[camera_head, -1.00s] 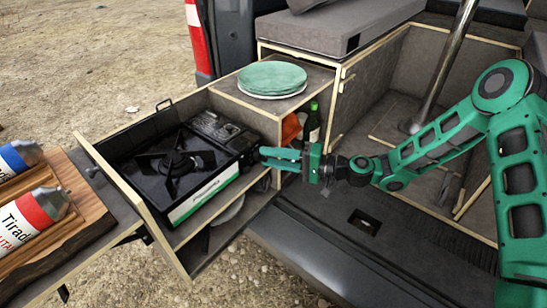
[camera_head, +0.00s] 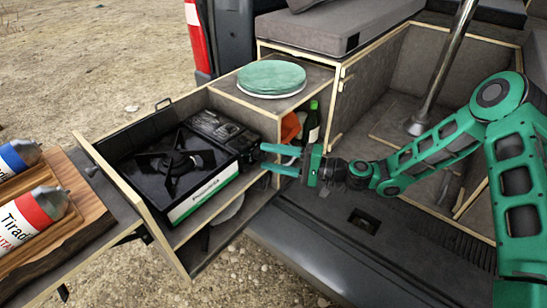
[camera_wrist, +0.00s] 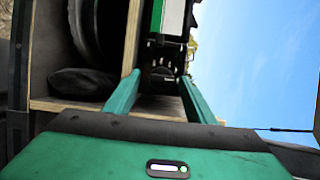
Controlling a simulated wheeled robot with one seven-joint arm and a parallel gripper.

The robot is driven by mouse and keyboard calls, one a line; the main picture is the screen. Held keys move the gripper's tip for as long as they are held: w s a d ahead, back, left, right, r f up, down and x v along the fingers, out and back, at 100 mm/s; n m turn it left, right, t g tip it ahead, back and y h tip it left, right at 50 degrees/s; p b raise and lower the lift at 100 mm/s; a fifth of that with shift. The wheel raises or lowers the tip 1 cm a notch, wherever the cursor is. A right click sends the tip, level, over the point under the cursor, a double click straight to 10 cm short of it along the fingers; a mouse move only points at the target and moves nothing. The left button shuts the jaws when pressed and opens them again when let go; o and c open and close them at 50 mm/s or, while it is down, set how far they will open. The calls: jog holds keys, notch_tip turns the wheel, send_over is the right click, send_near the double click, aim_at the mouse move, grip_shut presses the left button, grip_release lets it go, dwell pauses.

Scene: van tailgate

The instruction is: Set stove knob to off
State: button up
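The black camping stove (camera_head: 178,172) sits in the pulled-out drawer, with its burner on top and a white and green label along its front side. A dark round stove knob (camera_wrist: 163,73) is on the stove's end facing my gripper. Its pointer setting is too small and dark to read. My gripper (camera_head: 263,157) is at the right end of the stove, pointing at it. Its two green fingers are apart and empty. In the wrist view the gripper (camera_wrist: 160,80) has the knob between and just beyond its fingertips; contact cannot be told.
The wooden drawer wall (camera_head: 125,205) surrounds the stove. A cabinet with stacked plates (camera_head: 272,78) stands behind it. Two gas canisters (camera_head: 30,212) lie on a wooden board at the left.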

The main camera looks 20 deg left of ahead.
jog(key=d, duration=1)
jog(key=shift+d, duration=0.4)
jog(key=shift+w, duration=0.1)
